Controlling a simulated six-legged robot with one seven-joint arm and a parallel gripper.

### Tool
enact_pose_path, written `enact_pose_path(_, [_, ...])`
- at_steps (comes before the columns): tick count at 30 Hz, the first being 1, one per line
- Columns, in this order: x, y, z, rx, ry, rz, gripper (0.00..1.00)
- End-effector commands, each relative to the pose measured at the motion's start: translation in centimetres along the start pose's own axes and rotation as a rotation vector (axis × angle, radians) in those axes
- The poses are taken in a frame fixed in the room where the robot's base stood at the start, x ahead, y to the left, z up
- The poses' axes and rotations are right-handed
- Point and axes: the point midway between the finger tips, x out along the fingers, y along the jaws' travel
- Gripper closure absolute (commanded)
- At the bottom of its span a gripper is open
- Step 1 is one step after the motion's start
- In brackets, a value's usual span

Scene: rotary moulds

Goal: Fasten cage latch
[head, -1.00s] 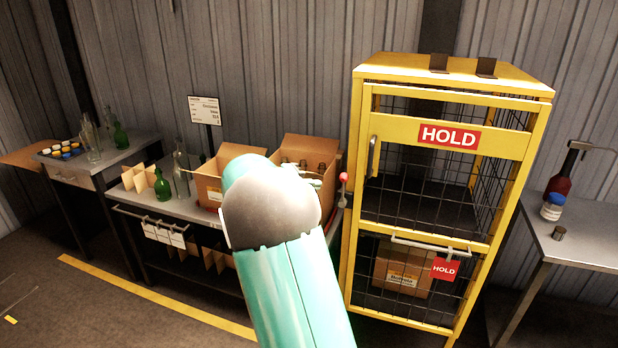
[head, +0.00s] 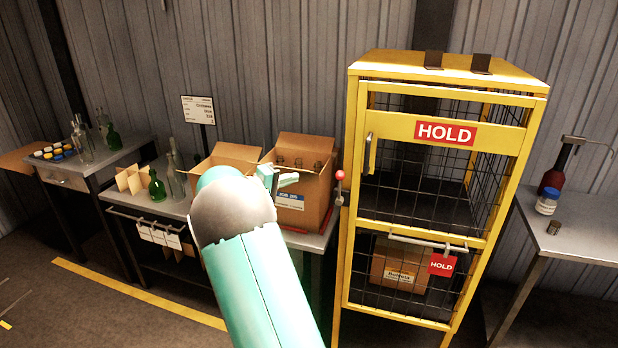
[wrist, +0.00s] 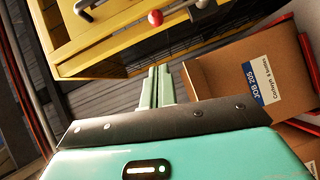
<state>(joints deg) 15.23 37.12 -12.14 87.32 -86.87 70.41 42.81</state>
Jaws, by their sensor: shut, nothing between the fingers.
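The yellow mesh cage (head: 352,120) stands right of centre in the head view. I cannot tell whether this door sits fully flush. A latch lever with a red ball (head: 340,175) is at the cage's left side; the ball also shows in the wrist view (wrist: 155,17). My gripper (head: 288,180) is left of the lever, apart from it, in front of a cardboard box. In the wrist view its fingers (wrist: 158,82) are together and empty, below the ball.
An open cardboard box (head: 305,212) with bottles stands on the bench close behind my gripper; it also shows in the wrist view (wrist: 235,75). The cage's lower door has a grey bar (head: 427,242) and a red HOLD tag (head: 441,264). A side table (head: 580,243) stands at right.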

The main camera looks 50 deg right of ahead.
Motion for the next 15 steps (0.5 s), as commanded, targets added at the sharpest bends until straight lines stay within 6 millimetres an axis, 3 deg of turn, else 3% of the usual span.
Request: enact_pose_path(15, [9.1,-0.2,-0.3,0.0,0.001,-0.002,1.0])
